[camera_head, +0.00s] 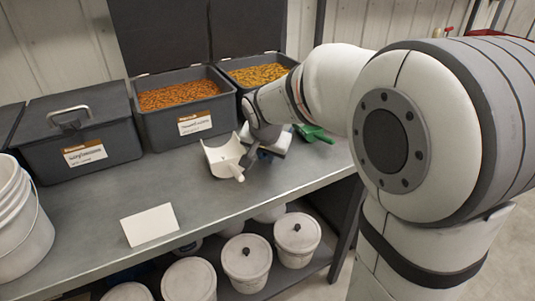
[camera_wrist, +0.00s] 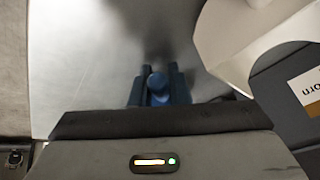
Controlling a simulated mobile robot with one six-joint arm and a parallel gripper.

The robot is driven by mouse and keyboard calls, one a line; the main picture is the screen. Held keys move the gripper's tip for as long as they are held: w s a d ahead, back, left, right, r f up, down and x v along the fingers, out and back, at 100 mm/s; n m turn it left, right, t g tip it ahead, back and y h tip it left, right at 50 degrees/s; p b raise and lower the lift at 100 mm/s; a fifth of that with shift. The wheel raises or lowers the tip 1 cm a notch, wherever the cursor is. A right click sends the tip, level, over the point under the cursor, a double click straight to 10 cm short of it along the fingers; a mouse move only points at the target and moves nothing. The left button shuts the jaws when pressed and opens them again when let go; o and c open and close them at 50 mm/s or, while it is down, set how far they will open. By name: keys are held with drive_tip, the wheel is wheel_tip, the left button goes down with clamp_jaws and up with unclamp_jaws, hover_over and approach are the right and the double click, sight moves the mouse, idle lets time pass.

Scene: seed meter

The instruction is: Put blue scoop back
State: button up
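My gripper (camera_head: 266,152) is low over the grey bench, in front of the open bins. In the wrist view, my gripper (camera_wrist: 157,76) has its two dark fingers close on either side of a blue rounded handle end, which I take for the blue scoop (camera_wrist: 157,88). The handle fills the space between the fingers. The rest of the blue scoop is hidden, and the head view does not show it clearly. A white scoop (camera_head: 223,156) is just left of my gripper; its pale curved body (camera_wrist: 240,38) also fills the upper right of the wrist view.
A bin of orange seed (camera_head: 180,96) and a bin of yellow seed (camera_head: 258,74) stand open behind. A closed bin (camera_head: 75,133) is left of them. A green scoop (camera_head: 315,133) lies right of my gripper. A white card (camera_head: 150,224) lies near the front edge; bench around it is clear.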

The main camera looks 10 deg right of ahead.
drive_tip(key=o, duration=0.4)
drive_tip(key=shift+r, duration=0.15)
drive_tip(key=shift+r, duration=0.25)
drive_tip(key=p+v, duration=0.2)
drive_tip(key=v, duration=0.9)
drive_tip(key=shift+s+r, duration=0.2)
drive_tip(key=shift+r, duration=0.1)
drive_tip(key=s+d+n+g+p, duration=0.1)
drive_tip(key=s+n+p, duration=0.1)
drive_tip(key=s+p, duration=0.2)
drive_tip(key=s+d+r+n+p, duration=0.1)
drive_tip(key=s+p, duration=0.3)
drive_tip(key=s, duration=0.4)
drive_tip(key=s+d+n+g+y+p, duration=0.1)
drive_tip(key=s+d+n+p, duration=0.2)
drive_tip(key=s, duration=0.3)
drive_tip(key=shift+r+g+p, duration=0.2)
drive_tip(key=shift+g+p, duration=0.1)
drive_tip(key=shift+p, duration=0.1)
